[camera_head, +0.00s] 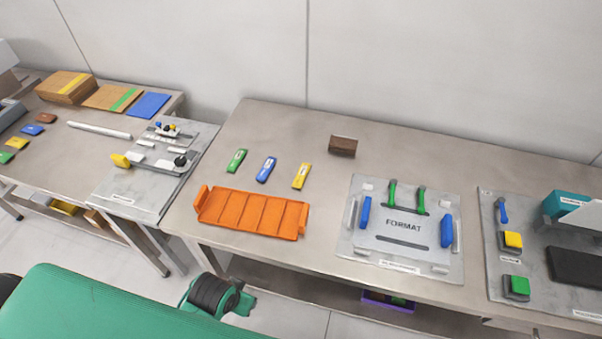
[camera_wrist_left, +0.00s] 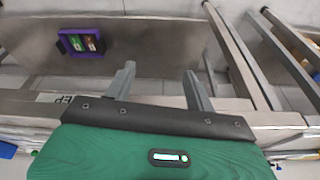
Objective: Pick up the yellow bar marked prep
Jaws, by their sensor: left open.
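A small yellow bar (camera_head: 301,176) with a white label lies on the middle table in the head view, at the right end of a row with a blue bar (camera_head: 266,169) and a green bar (camera_head: 236,160). The label text is too small to read. My left gripper (camera_wrist_left: 160,85) is open and empty in the left wrist view, with its two grey fingers spread near the table's front edge. The yellow bar does not show in that view. My left arm in the head view is at the lower left, in front of the table and away from the bars. My right gripper is not in view.
An orange slotted tray (camera_head: 250,213) lies in front of the bars. A brown block (camera_head: 342,146) sits behind them. A FORMAT plate (camera_head: 403,258) with handles is to the right. A purple bin (camera_wrist_left: 64,42) stands on the lower shelf. Tabletop around the yellow bar is clear.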

